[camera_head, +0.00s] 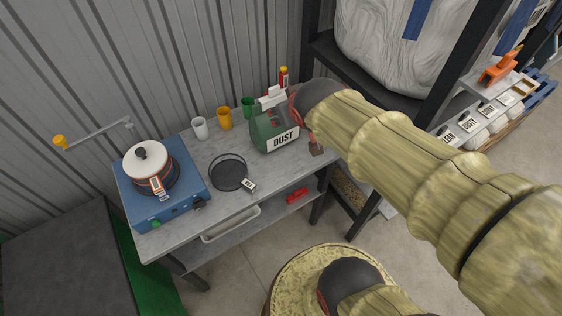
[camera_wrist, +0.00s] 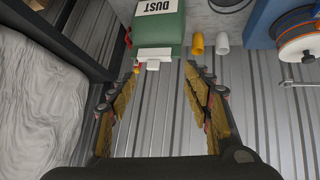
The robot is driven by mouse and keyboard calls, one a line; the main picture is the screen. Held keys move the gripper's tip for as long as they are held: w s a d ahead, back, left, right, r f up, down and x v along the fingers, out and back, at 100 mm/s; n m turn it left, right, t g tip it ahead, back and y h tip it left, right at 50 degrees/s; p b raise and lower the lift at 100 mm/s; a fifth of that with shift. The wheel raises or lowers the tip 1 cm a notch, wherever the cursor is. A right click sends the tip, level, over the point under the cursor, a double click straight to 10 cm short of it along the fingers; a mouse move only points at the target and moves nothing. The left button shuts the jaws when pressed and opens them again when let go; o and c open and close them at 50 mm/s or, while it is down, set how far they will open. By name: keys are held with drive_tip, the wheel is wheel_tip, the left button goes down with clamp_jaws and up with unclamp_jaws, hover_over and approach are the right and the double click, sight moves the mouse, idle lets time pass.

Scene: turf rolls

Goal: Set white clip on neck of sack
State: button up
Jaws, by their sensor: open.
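A green container labelled DUST (camera_head: 275,132) stands at the bench's back right; in the wrist view it (camera_wrist: 163,22) lies ahead of my fingers. A white piece (camera_head: 272,93) sits at its top, and in the wrist view this piece (camera_wrist: 153,56) shows between and just beyond my fingertips; I cannot tell whether it is the clip. My gripper (camera_wrist: 162,67) is open with nothing held, close to the container's top. In the head view my arm partly covers it. Small white sacks (camera_head: 497,123) with labels stand on the right shelf; their necks are unclear.
A large wrinkled white bag (camera_head: 370,45) fills the dark rack beside my arm. The bench's front is mostly clear.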

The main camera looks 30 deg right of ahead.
drive_tip(key=s+a+n+g+y, duration=0.1)
drive_tip(key=s+a+g+y, duration=0.1)
drive_tip(key=s+a, duration=0.8)
drive_tip(key=s, duration=0.3)
drive_tip(key=shift+g+y, duration=0.4)
drive_tip(key=shift+r, duration=0.1)
wheel_tip(320, 180, down, 8)
drive_tip(key=b, duration=0.7)
drive_tip(key=shift+r, duration=0.25)
